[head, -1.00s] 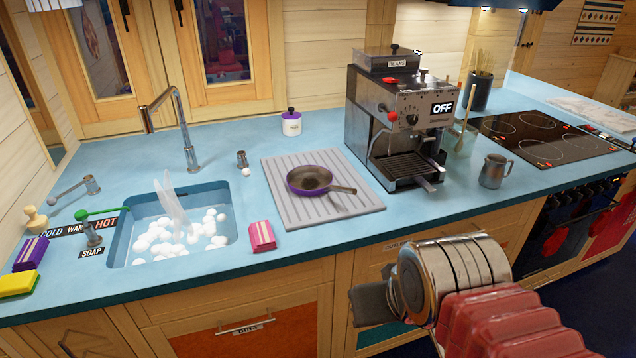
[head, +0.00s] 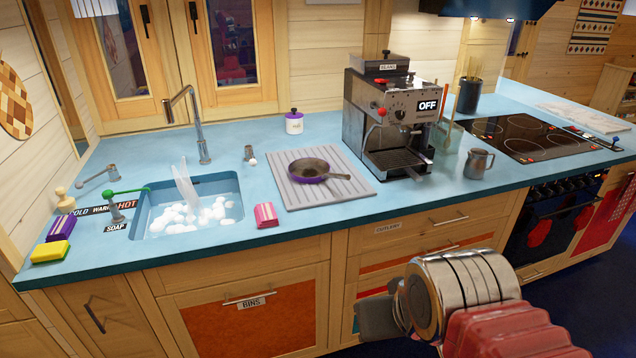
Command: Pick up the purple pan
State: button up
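The purple pan (head: 309,169) has a dark inside, a purple outer side and a handle pointing right. It sits upright on a grey ribbed drying mat (head: 345,187) on the blue counter, between the sink and the coffee machine. My gripper (head: 376,318) is at the lower middle right, in front of the counter and apart from the pan. Only its grey end shows past my wrist, and its fingers cannot be made out clearly.
The coffee machine (head: 393,118) stands right of the mat, with a metal jug (head: 479,163) beyond it. A pink-striped packet (head: 266,215) lies left of the mat. The sink (head: 150,222) holds foam and running water. A white jar (head: 294,123) stands behind. Cupboard fronts (head: 245,318) lie below the counter.

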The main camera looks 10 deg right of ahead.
aim_at(309, 170)
jog(key=u, duration=0.05)
jog(key=k, duration=0.85)
jog(key=u, duration=0.15)
jog(key=i, duration=0.65)
jog(key=u, duration=0.65)
jog(key=i, duration=1.55)
jog(key=u, duration=0.05)
